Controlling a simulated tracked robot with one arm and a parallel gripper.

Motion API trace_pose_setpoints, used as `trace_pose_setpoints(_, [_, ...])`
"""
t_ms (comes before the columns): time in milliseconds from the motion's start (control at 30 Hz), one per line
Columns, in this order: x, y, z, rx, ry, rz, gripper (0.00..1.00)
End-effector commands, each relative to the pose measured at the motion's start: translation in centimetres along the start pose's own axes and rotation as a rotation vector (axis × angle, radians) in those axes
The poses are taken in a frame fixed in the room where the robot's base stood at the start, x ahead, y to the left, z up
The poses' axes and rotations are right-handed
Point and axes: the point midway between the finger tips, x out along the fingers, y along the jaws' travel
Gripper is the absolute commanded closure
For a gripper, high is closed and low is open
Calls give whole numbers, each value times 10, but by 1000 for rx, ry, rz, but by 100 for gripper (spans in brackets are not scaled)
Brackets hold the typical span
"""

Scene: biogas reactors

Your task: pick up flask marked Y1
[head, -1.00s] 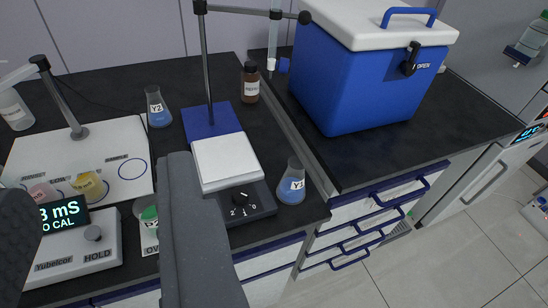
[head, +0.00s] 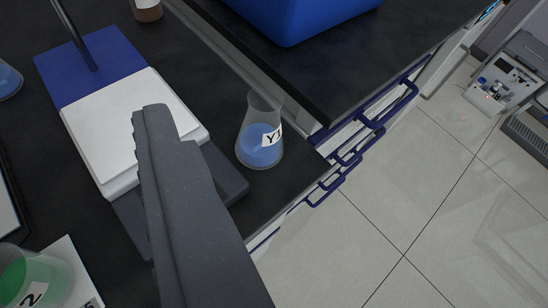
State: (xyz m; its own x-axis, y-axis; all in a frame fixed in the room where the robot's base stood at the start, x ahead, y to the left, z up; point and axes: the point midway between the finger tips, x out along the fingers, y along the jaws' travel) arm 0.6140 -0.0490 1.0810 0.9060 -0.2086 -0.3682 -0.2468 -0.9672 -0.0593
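The flask marked Y1 (head: 261,138) is a clear conical flask with blue liquid and a white label. It stands upright on the dark bench (head: 205,55) near its right-hand corner. Only one grey finger of my gripper (head: 158,125) shows, to the left of the flask in the picture and apart from it. The finger covers part of the white-topped stirrer. The other finger is out of view, and nothing is seen held.
The stirrer (head: 110,125) with its blue plate and rod stands left of the flask. A green-filled flask (head: 35,275) is at lower left, a brown bottle (head: 147,10) at the top. A blue cooler box (head: 295,18) stands beyond. Open floor (head: 400,220) lies right of the drawers.

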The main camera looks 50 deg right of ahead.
Motion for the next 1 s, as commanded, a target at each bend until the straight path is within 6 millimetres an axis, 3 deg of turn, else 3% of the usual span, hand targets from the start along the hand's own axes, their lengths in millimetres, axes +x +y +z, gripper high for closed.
trace_pose_setpoints(100, [31,41,33,23,-27,106,45])
trace_pose_setpoints(200, [43,71,56,33,-27,175,45])
trace_pose_setpoints(333, [49,95,70,34,-15,226,45])
trace_pose_setpoints(467, [57,106,76,35,-8,245,45])
trace_pose_setpoints(1000, [127,124,78,35,-9,245,45])
